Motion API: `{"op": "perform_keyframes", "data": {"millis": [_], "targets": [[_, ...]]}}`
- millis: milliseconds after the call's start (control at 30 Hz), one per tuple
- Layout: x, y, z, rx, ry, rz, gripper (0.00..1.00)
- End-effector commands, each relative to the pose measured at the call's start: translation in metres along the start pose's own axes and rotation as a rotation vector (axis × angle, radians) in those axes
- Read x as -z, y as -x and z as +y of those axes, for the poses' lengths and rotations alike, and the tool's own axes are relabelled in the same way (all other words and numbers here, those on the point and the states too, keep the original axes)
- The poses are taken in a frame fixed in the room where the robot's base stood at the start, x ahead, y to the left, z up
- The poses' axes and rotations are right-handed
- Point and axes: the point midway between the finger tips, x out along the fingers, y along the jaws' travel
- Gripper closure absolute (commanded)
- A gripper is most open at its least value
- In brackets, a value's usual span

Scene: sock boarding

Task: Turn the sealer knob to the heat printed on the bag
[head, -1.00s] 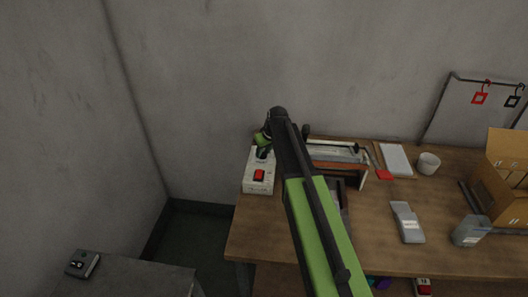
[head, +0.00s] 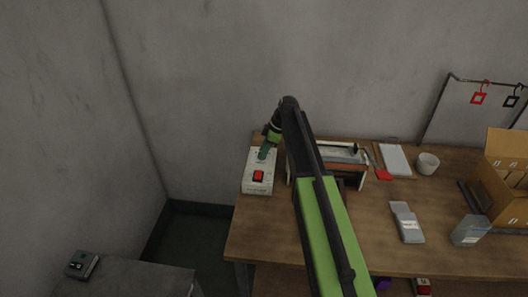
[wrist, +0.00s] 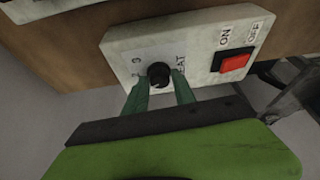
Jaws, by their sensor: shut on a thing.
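The sealer's pale control box (head: 257,182) stands on the left end of the table. In the wrist view the box (wrist: 125,45) shows a small black knob (wrist: 158,73) beside the word HEAT, with digits around it partly covered. My gripper (wrist: 160,82) is shut on the knob, one green finger on each side. In the head view my gripper (head: 264,152) comes down onto the back of the box and hides the knob.
A red switch (wrist: 231,61) marked ON and OFF sits beside the knob. The sealer bar (head: 340,154) is behind my arm. A white cup (head: 428,163) and an open carton (head: 500,185) stand to the right. The table's front middle is clear.

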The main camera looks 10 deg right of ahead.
Motion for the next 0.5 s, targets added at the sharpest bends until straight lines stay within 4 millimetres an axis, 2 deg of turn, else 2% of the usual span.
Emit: {"op": "perform_keyframes", "data": {"millis": [200,500], "targets": [[0.0005,-0.0008,0.0006,0.068,0.150,-0.001,1.00],[0.0006,-0.0009,0.0002,0.121,0.277,-0.001,1.00]]}}
